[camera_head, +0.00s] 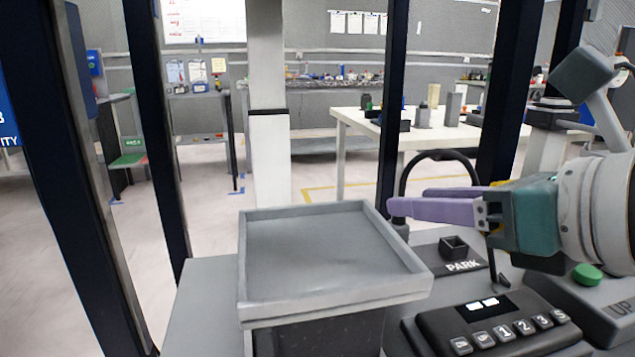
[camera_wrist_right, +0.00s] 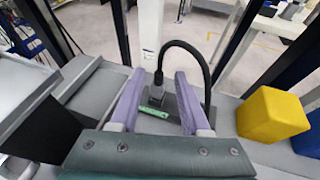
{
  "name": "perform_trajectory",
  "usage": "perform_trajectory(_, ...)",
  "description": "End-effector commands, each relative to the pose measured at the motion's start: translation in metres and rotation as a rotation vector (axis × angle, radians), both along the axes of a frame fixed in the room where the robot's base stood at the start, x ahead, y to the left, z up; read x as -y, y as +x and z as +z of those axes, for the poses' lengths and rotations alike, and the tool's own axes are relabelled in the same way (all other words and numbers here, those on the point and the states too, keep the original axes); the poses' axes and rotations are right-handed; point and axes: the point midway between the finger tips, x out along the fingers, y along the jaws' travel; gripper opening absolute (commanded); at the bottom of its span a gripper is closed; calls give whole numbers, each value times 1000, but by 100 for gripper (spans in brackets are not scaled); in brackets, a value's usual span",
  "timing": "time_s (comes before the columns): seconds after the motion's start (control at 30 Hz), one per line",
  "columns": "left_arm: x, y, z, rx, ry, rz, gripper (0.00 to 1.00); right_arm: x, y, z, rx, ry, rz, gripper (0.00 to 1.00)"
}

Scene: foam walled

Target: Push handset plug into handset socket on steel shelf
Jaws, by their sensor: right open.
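My right gripper (camera_head: 408,200), with two purple fingers, reaches in from the right and is open. In the right wrist view its fingers (camera_wrist_right: 160,76) stand on either side of a small grey plug or connector body (camera_wrist_right: 156,94) with a black cable (camera_wrist_right: 190,45) arching up from it. A green label (camera_wrist_right: 153,112) lies just below it. I cannot tell whether the plug is seated in something. The cable arch also shows behind the fingers in the head view (camera_head: 440,154). A small square dark holder (camera_head: 453,247) marked PARK stands below the gripper. My left gripper is not in view.
A grey raised tray (camera_head: 255,218) stands left of the gripper. A black keypad unit (camera_head: 490,325) and a green button (camera_head: 587,274) are at the front right. A yellow block (camera_wrist_right: 272,115) stands right of the fingers. Dark posts (camera_head: 394,100) rise behind.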

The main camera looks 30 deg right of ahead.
Motion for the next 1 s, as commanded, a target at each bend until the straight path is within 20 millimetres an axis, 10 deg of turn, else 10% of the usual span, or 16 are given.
perform_trajectory(0.83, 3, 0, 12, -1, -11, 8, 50, 1, -27, 12, 0, 10, -5, 46)
perform_trajectory(1.0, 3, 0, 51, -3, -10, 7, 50, -2, -29, 42, -32, 255, -154, 46)
